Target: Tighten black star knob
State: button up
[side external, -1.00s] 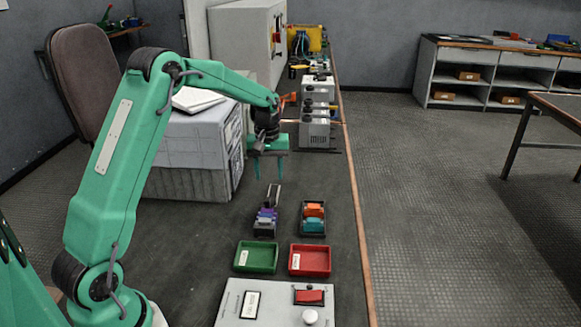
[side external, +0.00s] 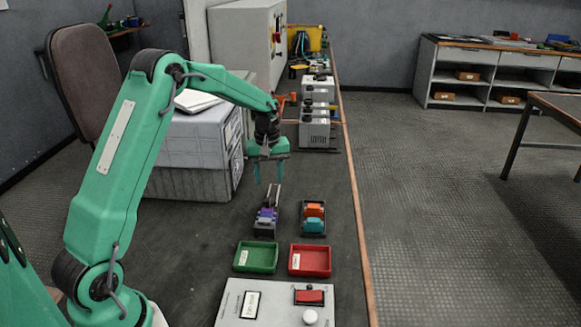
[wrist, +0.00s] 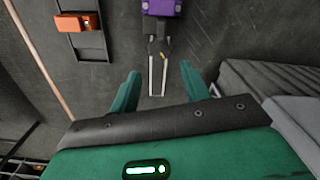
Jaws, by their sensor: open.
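I cannot single out a black star knob. Small dark knob-like pieces sit on the grey box units (side external: 316,130) at the back right of the bench, too small to tell their shape. My gripper (side external: 269,181) is open and empty, with fingers pointing down, above the rear end of the left rail. In the wrist view, my gripper's fingers (wrist: 160,70) stand apart on either side of the rail's bare, pale twin bars (wrist: 158,78). A purple block (wrist: 162,7) sits farther along that rail, beyond the fingertips.
A second rail holds orange (side external: 314,209) and teal blocks. A green tray (side external: 257,258), a red tray (side external: 310,262) and a control panel (side external: 256,312) are nearer. A grey crate (side external: 190,180) is left of my gripper.

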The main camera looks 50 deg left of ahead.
jog(key=shift+f, duration=3.55)
jog(key=shift+c, duration=0.5)
jog(key=c, duration=0.7)
jog(key=shift+c, duration=0.2)
